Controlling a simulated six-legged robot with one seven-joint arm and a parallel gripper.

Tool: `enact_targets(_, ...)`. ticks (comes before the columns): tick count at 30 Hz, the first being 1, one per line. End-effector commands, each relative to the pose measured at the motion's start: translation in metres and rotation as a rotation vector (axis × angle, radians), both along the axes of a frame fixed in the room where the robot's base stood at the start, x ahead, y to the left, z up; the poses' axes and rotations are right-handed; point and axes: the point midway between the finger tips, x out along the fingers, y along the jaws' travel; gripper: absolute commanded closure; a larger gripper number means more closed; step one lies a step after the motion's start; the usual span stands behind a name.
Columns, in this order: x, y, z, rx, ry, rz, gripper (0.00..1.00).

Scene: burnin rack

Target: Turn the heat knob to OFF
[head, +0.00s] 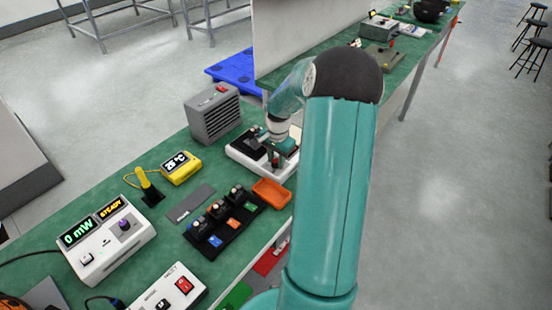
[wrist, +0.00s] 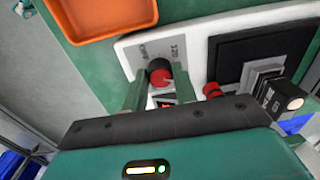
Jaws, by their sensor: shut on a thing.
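The white hotplate unit (head: 243,157) stands on the green bench, and its white panel (wrist: 203,30) fills the upper right of the wrist view. The heat knob (wrist: 160,76), dark with a red face, sits on that panel near printed marks, one of which reads 120. My gripper (wrist: 160,84) has one finger on each side of the knob and is shut on it. In the head view my gripper (head: 277,154) is over the unit's front right part and hides most of the knob. I cannot tell exactly which mark the knob points at.
An orange tray (head: 271,193) lies close in front of the unit. A grey heater box (head: 213,113) and a yellow 25 °C thermometer (head: 181,167) stand to the left.

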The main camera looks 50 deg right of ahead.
Motion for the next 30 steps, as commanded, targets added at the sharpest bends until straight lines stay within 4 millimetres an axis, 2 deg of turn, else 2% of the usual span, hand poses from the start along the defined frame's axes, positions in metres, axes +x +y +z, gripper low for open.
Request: enact_targets(30, 0.0012, -0.0015, 0.0007, -0.002, 0.000, 0.960, 0.95)
